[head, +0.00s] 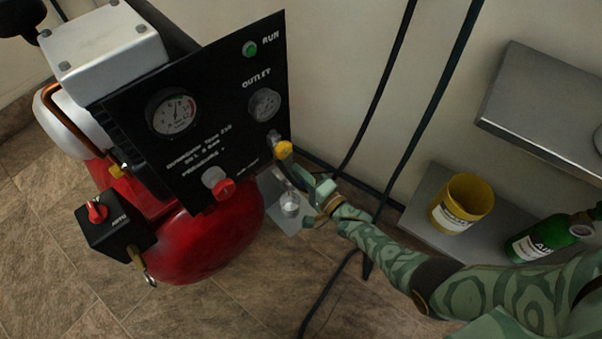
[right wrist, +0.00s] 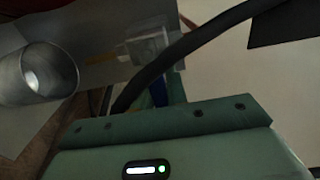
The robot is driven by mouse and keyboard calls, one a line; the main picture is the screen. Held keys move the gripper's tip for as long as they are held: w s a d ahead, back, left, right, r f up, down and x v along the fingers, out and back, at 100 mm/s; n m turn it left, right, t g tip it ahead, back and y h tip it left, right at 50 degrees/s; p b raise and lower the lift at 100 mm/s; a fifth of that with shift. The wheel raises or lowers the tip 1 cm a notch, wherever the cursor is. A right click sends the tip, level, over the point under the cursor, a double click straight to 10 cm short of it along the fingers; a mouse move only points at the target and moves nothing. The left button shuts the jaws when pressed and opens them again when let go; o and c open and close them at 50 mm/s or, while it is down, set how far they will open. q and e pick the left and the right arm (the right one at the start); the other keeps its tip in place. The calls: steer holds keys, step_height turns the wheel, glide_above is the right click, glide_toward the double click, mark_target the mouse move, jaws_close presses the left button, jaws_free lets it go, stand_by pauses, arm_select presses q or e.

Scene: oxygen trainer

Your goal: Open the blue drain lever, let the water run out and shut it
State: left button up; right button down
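The compressor's red tank (head: 205,243) stands at the left in the head view, under a black panel. A narrow blue piece (right wrist: 159,92) shows in the right wrist view just beyond my gripper body, partly behind a black hose; it may be the drain lever, but its position is unclear. No blue lever can be made out in the head view. A metal cup (head: 290,203) is on a grey plate beside the tank; it also shows in the right wrist view (right wrist: 38,75). My right gripper (head: 312,190) is beside the cup, its fingertips unclear. My left gripper is out of view.
A black hose (right wrist: 190,45) crosses close to my right gripper. The panel carries a yellow fitting (head: 284,150), a red knob (head: 222,187) and a green lamp (head: 250,49).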

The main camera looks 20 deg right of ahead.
steer(key=shift+r+n, duration=0.1)
steer(key=shift+n, duration=0.2)
steer(key=n, duration=0.1)
steer(key=r+n, duration=0.1)
steer(key=shift+n+p, duration=0.3)
steer(key=shift+p, duration=0.05)
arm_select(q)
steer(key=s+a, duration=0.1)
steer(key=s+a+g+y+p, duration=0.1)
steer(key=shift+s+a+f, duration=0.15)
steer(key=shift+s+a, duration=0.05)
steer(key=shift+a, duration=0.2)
arm_select(e)
steer(key=n, duration=0.3)
steer(key=a+r+n, duration=0.1)
steer(key=n, duration=0.2)
steer(key=s+a+r+n, duration=0.1)
steer(key=n, duration=0.2)
steer(key=shift+r, duration=0.15)
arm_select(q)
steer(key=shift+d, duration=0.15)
